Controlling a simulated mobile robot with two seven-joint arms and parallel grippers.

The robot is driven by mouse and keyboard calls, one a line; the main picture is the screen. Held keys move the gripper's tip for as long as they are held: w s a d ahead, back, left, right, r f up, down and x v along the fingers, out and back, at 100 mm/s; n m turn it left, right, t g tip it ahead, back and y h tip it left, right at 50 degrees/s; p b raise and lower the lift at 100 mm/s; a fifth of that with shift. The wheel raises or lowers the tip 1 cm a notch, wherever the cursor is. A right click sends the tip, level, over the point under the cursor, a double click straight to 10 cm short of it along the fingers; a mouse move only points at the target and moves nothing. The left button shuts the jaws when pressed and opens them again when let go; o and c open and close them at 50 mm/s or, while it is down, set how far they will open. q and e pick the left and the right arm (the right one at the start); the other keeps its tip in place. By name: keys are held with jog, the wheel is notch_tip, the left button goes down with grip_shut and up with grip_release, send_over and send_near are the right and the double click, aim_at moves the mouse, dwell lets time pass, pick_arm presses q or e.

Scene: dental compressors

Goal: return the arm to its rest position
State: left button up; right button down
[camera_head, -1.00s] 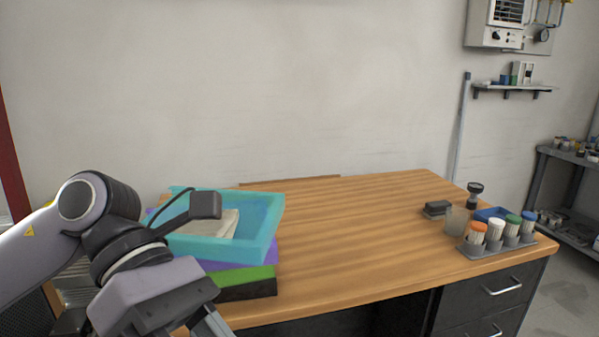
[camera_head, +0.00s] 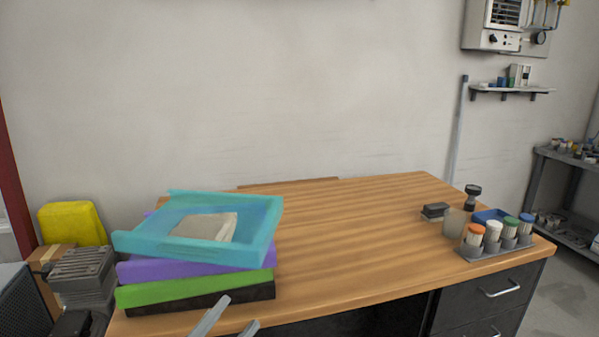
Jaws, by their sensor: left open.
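My left gripper (camera_head: 231,322) shows only as two grey fingertips at the bottom edge, in front of the desk's front edge. The fingers are apart with nothing between them, so it is open and empty. The rest of the left arm is out of view. My right gripper is not in view.
A stack of trays, turquoise (camera_head: 261,246) on top, stands at the desk's left end; a pale folded cloth (camera_head: 208,227) lies in it. A rack of capped tubes (camera_head: 489,252) stands at the right end. The wooden desktop (camera_head: 350,235) between is clear. A yellow object (camera_head: 72,223) is at left.

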pick_arm(q)
jog(key=s+a+f+n+g+y, duration=0.1)
jog(key=s+a+f+n+y, duration=0.15)
jog(key=f+n+y, duration=0.4)
jog(key=s+a+f+n+g+y, duration=0.1)
jog(key=a+f+n+y, duration=0.2)
jog(key=f, duration=0.7)
jog(key=s+a+f+n+g+y, duration=0.1)
jog(key=s+a+f+n+g, duration=0.1)
jog(key=s+f, duration=0.3)
jog(key=s+a+f+n+g+y, duration=0.1)
jog(key=s+a+f+n+g, duration=0.1)
jog(key=s+f, duration=0.4)
notch_tip(320, 180, down, 2)
jog(key=shift+a+f+g, duration=0.15)
jog(key=shift+a+g, duration=0.3)
jog(key=shift+g, duration=0.35)
jog(key=shift+s+y, duration=0.1)
jog(key=shift+y, duration=0.15)
